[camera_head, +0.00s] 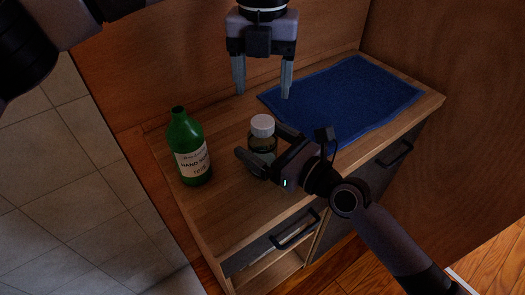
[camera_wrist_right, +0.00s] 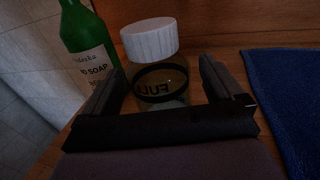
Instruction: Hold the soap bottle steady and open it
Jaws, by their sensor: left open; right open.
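A green bottle (camera_head: 189,150) with a white label reading hand soap stands upright at the cabinet top's left end. It also shows in the right wrist view (camera_wrist_right: 85,40). Right of it, a small clear bottle (camera_head: 262,147) with a white screw cap (camera_head: 262,126) stands upright. In the right wrist view its cap (camera_wrist_right: 150,40) is on and a dark band (camera_wrist_right: 160,83) shows on its body. My right gripper (camera_head: 260,141) is open, its fingers on either side of this bottle, with gaps visible. My left gripper (camera_head: 263,93) is open and empty, pointing down above and behind the bottle.
A blue mat (camera_head: 345,97) covers the right part of the wooden cabinet top (camera_head: 215,220). Wooden panels stand behind and right, a tiled wall (camera_head: 70,190) at left. The cabinet front has dark handles (camera_head: 295,229). The front-left top is clear.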

